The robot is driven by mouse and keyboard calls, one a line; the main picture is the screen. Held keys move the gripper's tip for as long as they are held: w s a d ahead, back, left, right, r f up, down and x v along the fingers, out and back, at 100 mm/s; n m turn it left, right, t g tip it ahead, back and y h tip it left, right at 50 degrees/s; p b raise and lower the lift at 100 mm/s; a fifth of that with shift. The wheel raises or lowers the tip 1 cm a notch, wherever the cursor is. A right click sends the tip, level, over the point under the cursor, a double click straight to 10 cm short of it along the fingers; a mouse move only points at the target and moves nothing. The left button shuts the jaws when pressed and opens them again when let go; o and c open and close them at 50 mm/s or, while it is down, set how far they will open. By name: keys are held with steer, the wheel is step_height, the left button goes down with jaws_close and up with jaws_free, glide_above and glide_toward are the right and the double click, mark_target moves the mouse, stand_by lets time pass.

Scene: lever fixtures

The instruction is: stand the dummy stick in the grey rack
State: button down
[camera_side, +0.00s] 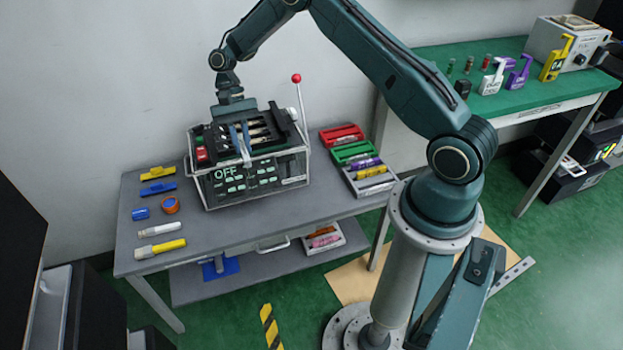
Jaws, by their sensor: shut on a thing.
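My gripper (241,145) points down at the top front of the fixture box (250,180), which has a dark panel marked OFF. Its bluish fingers are shut on a small pale piece at the box's front edge; the fingers and box hide most of it, so I cannot tell what it is. A grey rack (381,188), an open tray with purple and yellow pieces in it, lies on the table right of the box. I cannot tell which piece is the dummy stick; a white stick (159,230) and a yellow one with a pale end (160,248) lie at the front left.
A red-knobbed lever (297,79) rises at the box's right. Red (341,136) and green (352,153) trays lie behind the grey rack. A green bench (510,95) stands at the right.

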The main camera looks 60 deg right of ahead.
steer(key=shift+s+a+r+n+g+h, duration=0.15)
steer(key=shift+s+a+n+h, duration=0.1)
steer(key=shift+s+a+n, duration=0.25)
steer(key=shift+s+a+r+n+g+h, duration=0.15)
steer(key=shift+s+a+n+h, duration=0.15)
steer(key=shift+n, duration=0.4)
steer(key=s+d+f+n+h, duration=0.2)
steer(key=s+d+f+n, duration=0.3)
steer(key=s+d, duration=0.4)
steer(key=s+d+f+n+h, duration=0.3)
steer(key=s+d+f+n, duration=0.2)
steer(key=s+d, duration=0.5)
steer(key=s+d+f+n+h, duration=0.2)
steer(key=s+d+f+n, duration=0.3)
steer(key=s+d, duration=0.4)
steer(key=shift+s+d+f+t, duration=0.15)
steer(key=shift+s+f+t, duration=0.2)
steer(key=shift+t, duration=0.05)
steer(key=shift+f, duration=2.85)
